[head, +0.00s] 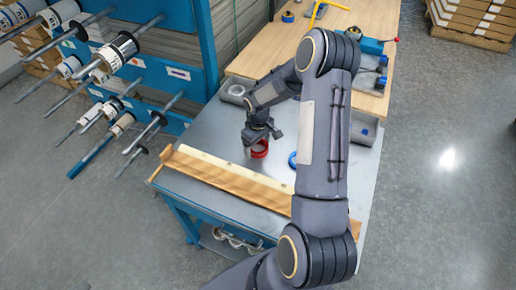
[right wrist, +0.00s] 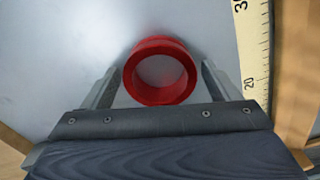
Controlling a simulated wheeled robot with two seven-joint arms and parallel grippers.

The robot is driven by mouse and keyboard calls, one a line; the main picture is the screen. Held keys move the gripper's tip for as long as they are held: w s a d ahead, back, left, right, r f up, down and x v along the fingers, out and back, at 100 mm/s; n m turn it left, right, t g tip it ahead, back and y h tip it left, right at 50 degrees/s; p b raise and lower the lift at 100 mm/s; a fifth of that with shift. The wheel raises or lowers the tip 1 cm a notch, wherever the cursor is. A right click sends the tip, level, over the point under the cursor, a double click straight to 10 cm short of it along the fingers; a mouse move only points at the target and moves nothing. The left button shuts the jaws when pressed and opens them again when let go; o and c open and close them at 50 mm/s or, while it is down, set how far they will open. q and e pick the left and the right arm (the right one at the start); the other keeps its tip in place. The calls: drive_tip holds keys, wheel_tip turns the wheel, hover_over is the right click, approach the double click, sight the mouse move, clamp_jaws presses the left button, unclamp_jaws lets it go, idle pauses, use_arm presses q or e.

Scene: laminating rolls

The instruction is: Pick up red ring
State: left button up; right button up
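The red ring (head: 260,149) is at the grey metal table top, below my right gripper (head: 262,138) in the head view. In the right wrist view the red ring (right wrist: 160,71) shows its round opening toward the camera. The two fingers of my right gripper (right wrist: 160,85) stand apart, one on each side of the ring. A narrow gap seems to show beside the ring on each side, so the fingers do not look closed on it. The gripper hides part of the ring in the head view. My left gripper is in neither view.
A ruler strip (right wrist: 254,50) and a wooden board (head: 225,184) lie along the table's front edge. A blue ring (head: 292,160) lies right of the red one. A grey round holder (head: 233,94) stands behind. A blue rack with rollers (head: 118,52) is at the left.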

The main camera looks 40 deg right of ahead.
drive_tip(key=c, duration=0.9)
